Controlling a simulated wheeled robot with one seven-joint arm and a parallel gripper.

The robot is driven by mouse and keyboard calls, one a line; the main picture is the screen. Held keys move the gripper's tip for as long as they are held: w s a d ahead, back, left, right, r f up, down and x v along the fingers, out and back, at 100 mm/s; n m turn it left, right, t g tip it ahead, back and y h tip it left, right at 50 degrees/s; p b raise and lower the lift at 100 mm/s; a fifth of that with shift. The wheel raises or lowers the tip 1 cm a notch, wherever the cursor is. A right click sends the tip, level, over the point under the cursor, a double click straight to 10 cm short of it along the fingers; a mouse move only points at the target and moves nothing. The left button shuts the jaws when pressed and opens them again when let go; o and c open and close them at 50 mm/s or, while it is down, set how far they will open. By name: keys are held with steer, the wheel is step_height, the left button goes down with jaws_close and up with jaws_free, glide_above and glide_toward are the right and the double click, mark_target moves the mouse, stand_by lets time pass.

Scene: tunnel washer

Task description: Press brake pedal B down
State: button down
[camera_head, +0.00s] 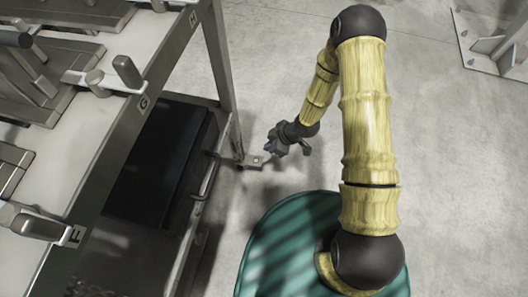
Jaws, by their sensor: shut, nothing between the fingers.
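My gripper (276,149) is low beside the bench's right leg, at the end of my yellow arm. It is shut and empty, and its tip points left. A small flat grey plate (252,161) lies just left of the tip, at the foot of the leg. I cannot tell whether it is a pedal or the leg's foot, or whether the tip touches it. A dark bent bar (205,180) runs low along the bench's right side. No letter B is readable, so I cannot tell which part is brake pedal B.
The metal bench (110,160) fills the left, with tags F (76,236), G (144,103) and H (193,17) along its edge. A dark box (165,160) sits beneath. A grey bracket (497,45) stands at top right. The concrete floor between is clear.

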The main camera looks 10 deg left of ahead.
steer(key=b, duration=0.6)
glide_above(254, 161)
steer(key=d, duration=0.1)
step_height(254, 161, down, 9)
steer(key=shift+w+d+r, duration=0.1)
steer(key=shift+d, duration=0.05)
steer(key=shift+d+f+b, duration=0.15)
steer(key=shift+f+b, duration=0.15)
steer(key=shift+f, duration=0.25)
steer(key=shift+d+f+b, duration=0.15)
steer(key=shift+f+b, duration=0.15)
steer(key=shift+f, duration=0.25)
steer(key=shift+d+f+b, duration=0.25)
steer(key=shift+f+b, duration=0.15)
steer(key=shift+f, duration=0.2)
